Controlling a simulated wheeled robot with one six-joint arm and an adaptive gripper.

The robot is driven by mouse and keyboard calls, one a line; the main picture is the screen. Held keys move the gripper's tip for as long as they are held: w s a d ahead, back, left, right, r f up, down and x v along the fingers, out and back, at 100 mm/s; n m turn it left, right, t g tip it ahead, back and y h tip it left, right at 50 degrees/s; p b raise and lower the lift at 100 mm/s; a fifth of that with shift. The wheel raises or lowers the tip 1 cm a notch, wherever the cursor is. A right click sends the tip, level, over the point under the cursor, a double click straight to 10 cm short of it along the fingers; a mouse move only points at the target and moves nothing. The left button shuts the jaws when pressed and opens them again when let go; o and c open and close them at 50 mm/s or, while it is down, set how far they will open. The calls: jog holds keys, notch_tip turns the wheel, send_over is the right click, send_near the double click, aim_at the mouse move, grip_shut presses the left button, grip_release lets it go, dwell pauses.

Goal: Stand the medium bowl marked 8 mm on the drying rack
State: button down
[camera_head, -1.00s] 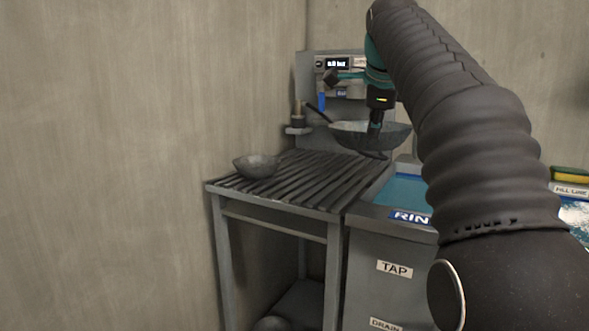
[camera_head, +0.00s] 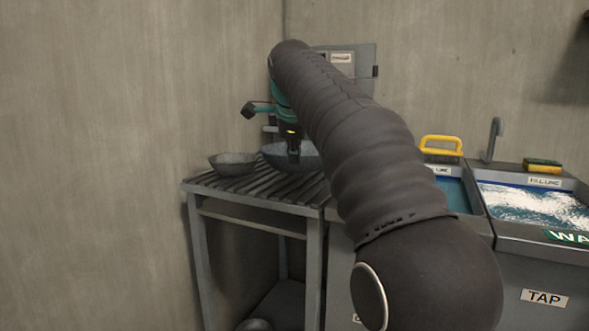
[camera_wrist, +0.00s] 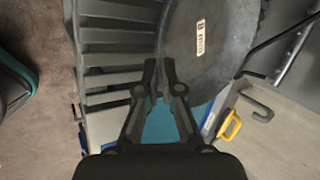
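The medium bowl (camera_head: 302,160) is grey and low over the back of the drying rack (camera_head: 230,187), roughly level. In the wrist view the bowl (camera_wrist: 222,60) fills the top right, with a white label that seems to read 8 mm. My gripper (camera_head: 293,150) comes down onto the bowl from above. In the wrist view my gripper (camera_wrist: 159,63) has its fingertips close together on the bowl's left edge. I cannot tell whether the bowl touches the slats. My arm hides its right part in the head view.
A second grey bowl (camera_head: 234,163) sits on the rack's left part, close beside the held one. To the right are the rinse tank (camera_head: 452,190) with a yellow handle (camera_head: 441,146) and a foamy tank (camera_head: 530,205). A wall is close on the left.

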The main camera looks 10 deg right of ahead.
notch_tip(320, 180, down, 3)
jog(key=shift+b, duration=0.4)
jog(key=c, duration=1.3)
grip_release()
jog(key=shift+s+r, duration=0.1)
jog(key=shift+r, duration=0.05)
jog(key=p+v, duration=0.2)
jog(key=v, duration=0.9)
jog(key=shift+s+r, duration=0.25)
jog(key=shift+r, duration=0.05)
